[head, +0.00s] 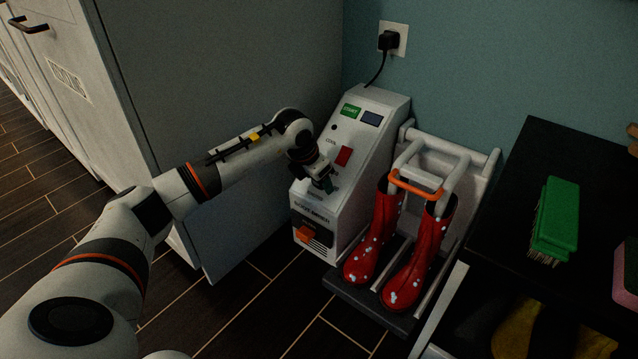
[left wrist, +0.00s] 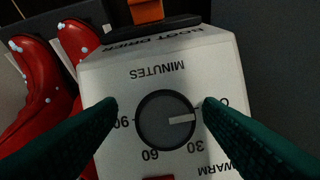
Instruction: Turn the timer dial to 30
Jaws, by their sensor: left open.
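The timer dial (left wrist: 165,119) is a dark round knob with a pale pointer, on the white boot dryer (head: 372,125). In the left wrist view the panel appears upside down. The pointer aims right, above the 30 mark (left wrist: 195,146) and towards a label partly hidden by the right finger. The 60 and 90 marks show below and left of the dial. My left gripper (left wrist: 158,106) is open, its green fingers on either side of the dial; contact is unclear. In the head view my left gripper (head: 325,181) is at the panel and hides the dial. My right gripper is out of view.
Red boots (head: 370,242) stand on the rack right of the dryer. A grey cabinet (head: 240,90) is close on the left, a black table with a green brush (head: 556,218) on the right.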

